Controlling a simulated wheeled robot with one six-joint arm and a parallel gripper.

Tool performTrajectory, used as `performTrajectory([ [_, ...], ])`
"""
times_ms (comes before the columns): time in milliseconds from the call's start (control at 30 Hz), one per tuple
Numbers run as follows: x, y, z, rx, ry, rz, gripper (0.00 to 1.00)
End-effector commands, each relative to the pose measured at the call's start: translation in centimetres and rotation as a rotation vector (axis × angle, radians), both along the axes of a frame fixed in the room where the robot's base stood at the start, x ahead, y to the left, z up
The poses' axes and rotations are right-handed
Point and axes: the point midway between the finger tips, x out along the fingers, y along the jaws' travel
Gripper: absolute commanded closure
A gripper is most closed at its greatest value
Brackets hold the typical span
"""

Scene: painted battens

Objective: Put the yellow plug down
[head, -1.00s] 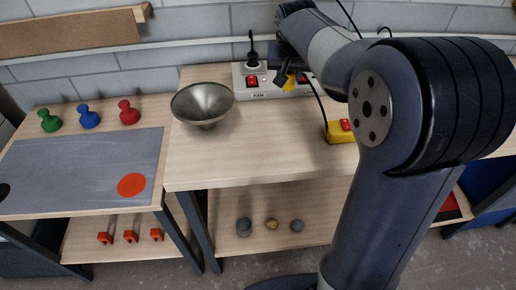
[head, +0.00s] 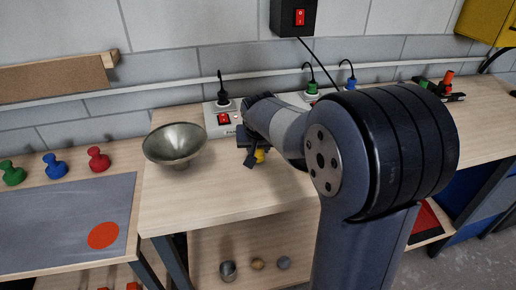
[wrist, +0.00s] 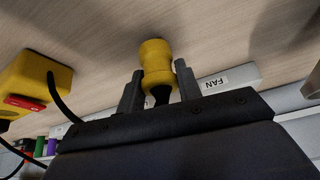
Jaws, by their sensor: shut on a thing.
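The yellow plug (head: 261,156) is between the fingers of my gripper (head: 254,157), which is low over the wooden bench, right of the metal bowl. In the wrist view the plug (wrist: 157,55) sits upright between both fingers of my gripper (wrist: 158,78), which is shut on it. Its rounded yellow end points towards the bench top (wrist: 90,30). I cannot tell whether it touches the wood. My arm hides part of the bench in the head view.
The metal bowl (head: 174,146) stands left of my gripper. Behind is the grey socket strip (head: 222,131) with a black plug (head: 221,91). In the wrist view a yellow box (wrist: 38,82) with a red switch and cable lies to the left. Bare wood (head: 215,193) lies in front.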

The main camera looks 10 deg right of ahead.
Motion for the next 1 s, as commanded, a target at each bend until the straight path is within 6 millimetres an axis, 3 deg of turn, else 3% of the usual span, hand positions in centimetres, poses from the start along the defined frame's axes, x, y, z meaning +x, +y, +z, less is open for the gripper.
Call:
performTrajectory([
  [733,0.0,0.0,-1.3,0.000,-0.001,0.000,0.94],
  [767,0.0,0.0,-1.3,0.000,-0.001,0.000,0.65],
  [1000,0.0,0.0,-1.3,0.000,-0.001,0.000,0.46],
])
